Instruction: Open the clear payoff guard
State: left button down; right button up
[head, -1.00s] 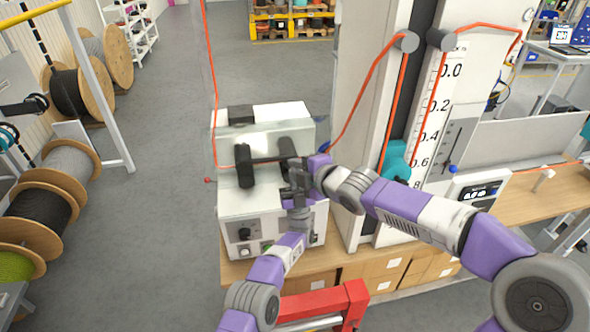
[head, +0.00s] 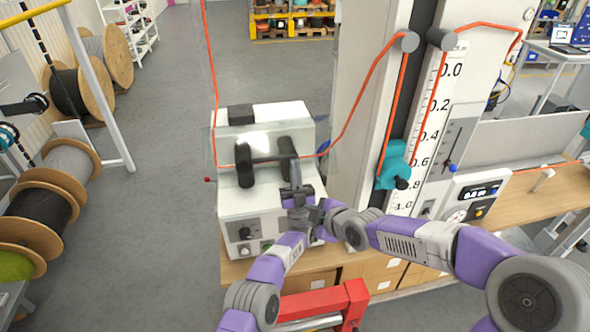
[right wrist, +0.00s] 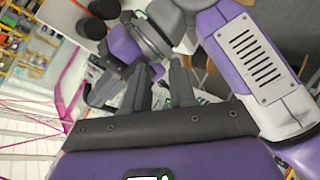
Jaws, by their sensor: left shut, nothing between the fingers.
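The clear payoff guard (head: 258,139) is a faint see-through cover with a bright glare patch, in front of the white payoff machine (head: 277,112) in the head view. Its outline is hard to see, so I cannot tell how far it stands open. My left gripper (head: 293,172) is shut and empty, pointing up by the right black roller end (head: 287,148). I cannot tell whether it touches the guard. My right gripper (head: 306,208) is just below it, near the machine's front. In the right wrist view its fingers (right wrist: 142,78) are apart with nothing clearly between them.
An orange cable (head: 355,98) runs from the machine over grey pulleys to a teal piece (head: 392,165) on the scaled column. A red frame (head: 354,298) stands low in front. Cable reels (head: 70,160) line the left; the floor between is clear.

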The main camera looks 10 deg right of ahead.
jog(key=s+a+f+m+g, duration=0.15)
jog(key=s+f+m, duration=0.3)
jog(key=f, duration=0.55)
jog(key=s+f+m+g, duration=0.3)
jog(key=s+f+m, duration=0.15)
jog(key=f, duration=0.55)
jog(key=s+a+f+m+g, duration=0.2)
jog(key=s+f+m, duration=0.2)
jog(key=s+f, duration=0.3)
jog(key=s+a+f+m+g, duration=0.1)
jog(key=s+f+m+g, duration=0.2)
jog(key=s+f, duration=0.5)
jog(key=shift+s+a+f+m, duration=0.2)
jog(key=shift+s+a+m, duration=0.2)
jog(key=shift+s+m, duration=0.3)
